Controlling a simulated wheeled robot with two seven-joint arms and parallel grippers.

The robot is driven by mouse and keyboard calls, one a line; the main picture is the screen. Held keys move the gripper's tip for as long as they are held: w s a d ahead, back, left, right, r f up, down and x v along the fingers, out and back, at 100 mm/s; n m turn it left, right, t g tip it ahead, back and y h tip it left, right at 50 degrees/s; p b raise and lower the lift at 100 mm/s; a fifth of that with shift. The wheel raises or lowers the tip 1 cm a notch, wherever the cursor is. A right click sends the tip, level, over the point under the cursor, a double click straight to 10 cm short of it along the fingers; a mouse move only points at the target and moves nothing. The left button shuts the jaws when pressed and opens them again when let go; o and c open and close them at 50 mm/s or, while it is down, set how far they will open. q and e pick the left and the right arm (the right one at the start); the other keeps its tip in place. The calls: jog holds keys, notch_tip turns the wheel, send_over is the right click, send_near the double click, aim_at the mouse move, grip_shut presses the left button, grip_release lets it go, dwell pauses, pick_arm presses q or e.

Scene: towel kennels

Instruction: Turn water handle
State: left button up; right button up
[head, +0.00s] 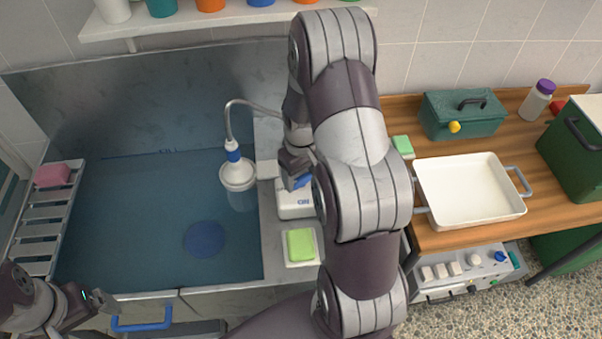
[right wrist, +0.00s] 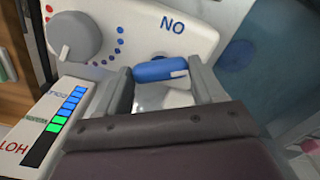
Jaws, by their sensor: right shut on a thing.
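The blue water handle (right wrist: 160,70) is on a white control panel (right wrist: 120,18). In the right wrist view it lies between the two fingers of my right gripper (right wrist: 163,88), which is shut on it. In the head view the handle (head: 301,182) shows partly beside the gripper (head: 290,168). A spout with a white head (head: 238,173) hangs over the basin, and a translucent column (head: 243,198) drops below it. My left gripper (head: 85,301) is at the lower left, away from the panel; its opening is unclear.
The panel also has a grey dial (right wrist: 75,38). A HOT-marked gauge (right wrist: 55,125) shows blue and green bars. A sink basin (head: 120,215) fills the left, with a slatted rack (head: 33,230). A green sponge (head: 300,243) and white tray (head: 465,190) stand near my right arm.

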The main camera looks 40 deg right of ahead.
aim_at(301, 178)
jog(key=shift+m, duration=0.3)
jog(key=shift+m+p, duration=0.3)
jog(key=shift+m, duration=0.6)
jog(key=shift+m+p, duration=0.3)
jog(key=shift+m, duration=1.4)
jog(key=o, duration=1)
jog(key=shift+o, duration=0.2)
notch_tip(301, 178, up, 13)
jog(key=b, duration=0.1)
jog(key=shift+f+b, duration=0.15)
jog(key=shift+b, duration=0.25)
